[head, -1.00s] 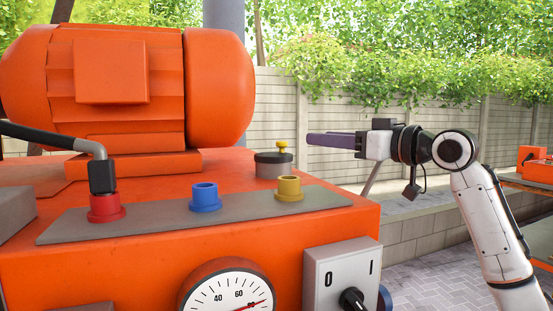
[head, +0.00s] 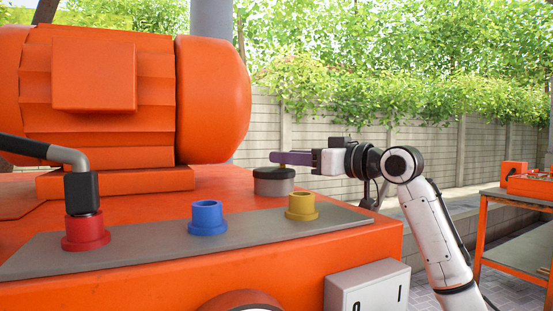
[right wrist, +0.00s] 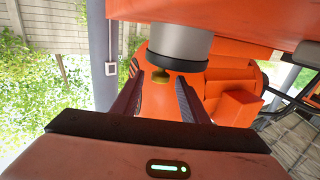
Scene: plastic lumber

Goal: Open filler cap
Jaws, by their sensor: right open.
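The filler cap (head: 273,174) is a dark round lid on a short grey neck on top of the orange machine. My right gripper (head: 275,158) comes in from the right, level, at knob height just above the lid. It is open, with a finger on each side of the knob in the right wrist view (right wrist: 156,85). I cannot tell whether either finger touches the knob. My left gripper is not in view.
Red (head: 86,231), blue (head: 208,218) and yellow (head: 302,206) ports stand on a grey plate in front of the cap. A dark hose runs into the red one. The orange motor (head: 100,90) rises behind. An orange workbench (head: 520,195) stands at the right.

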